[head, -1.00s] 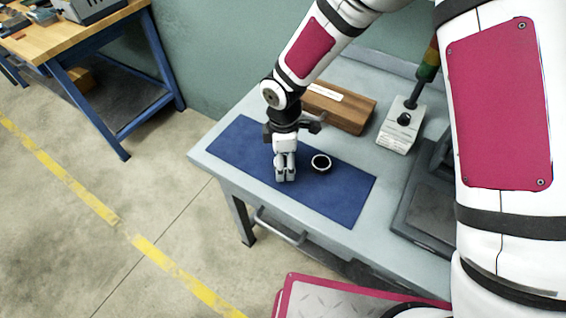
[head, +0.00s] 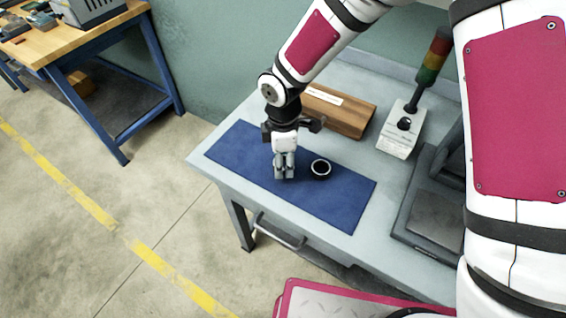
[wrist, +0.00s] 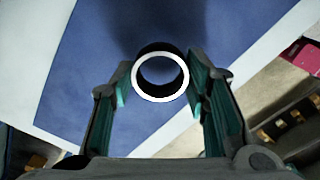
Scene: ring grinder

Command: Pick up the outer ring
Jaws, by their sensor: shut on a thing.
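My gripper (head: 284,176) points down above the blue mat, left of a short black ring with a pale rim (head: 320,169) that rests on the mat. In the wrist view, my gripper's fingers (wrist: 158,95) close on both sides of a ring with a bright rim and dark wall, taken as the outer ring (wrist: 160,99). Blue mat shows through its hole. In the head view the fingers mostly hide this held ring. The ring lying on the mat cannot be made out in the wrist view.
The blue mat (head: 240,150) lies on a grey workbench (head: 205,140). Behind it stand a wooden block (head: 345,112) and a light box with a signal tower (head: 398,138). A dark machine base (head: 432,215) is at the right. The mat's left part is clear.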

